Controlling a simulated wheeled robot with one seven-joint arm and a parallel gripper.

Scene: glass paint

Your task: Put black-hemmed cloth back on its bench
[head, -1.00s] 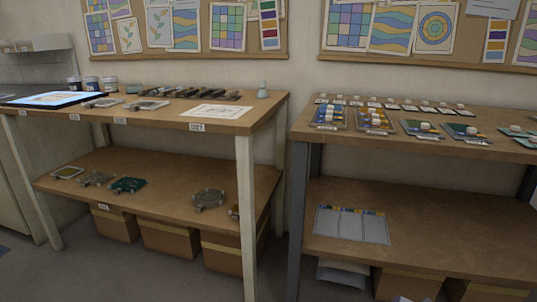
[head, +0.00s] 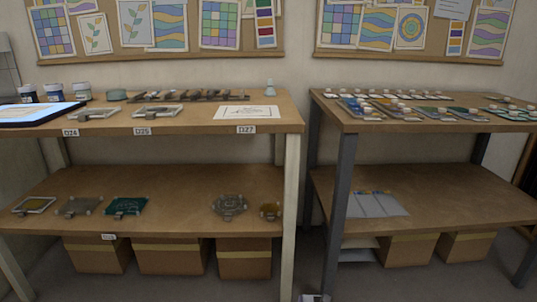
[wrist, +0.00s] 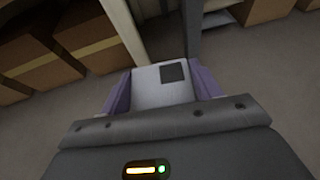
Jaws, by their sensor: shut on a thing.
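My gripper (wrist: 162,78) shows in the wrist view with its two purple fingers shut on a pale, flat-faced thing (wrist: 150,92) with a dark square patch near its far end. I cannot make out a black hem on it, so I cannot tell if it is the cloth. Its tip also shows at the bottom edge of the head view (head: 312,298), low in front of the gap between two benches. The left bench (head: 200,124) has pale legs and labels on its front edge. The right bench (head: 440,126) has dark legs. No black-hemmed cloth can be made out on either.
The left bench top carries a lit tablet (head: 38,113), jars, tools and a paper sheet (head: 247,113). Its lower shelf (head: 175,190) has bare room between several small items. The right bench's lower shelf (head: 450,195) is mostly clear beside a grey panelled sheet (head: 375,205). Cardboard boxes (head: 172,258) stand below.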

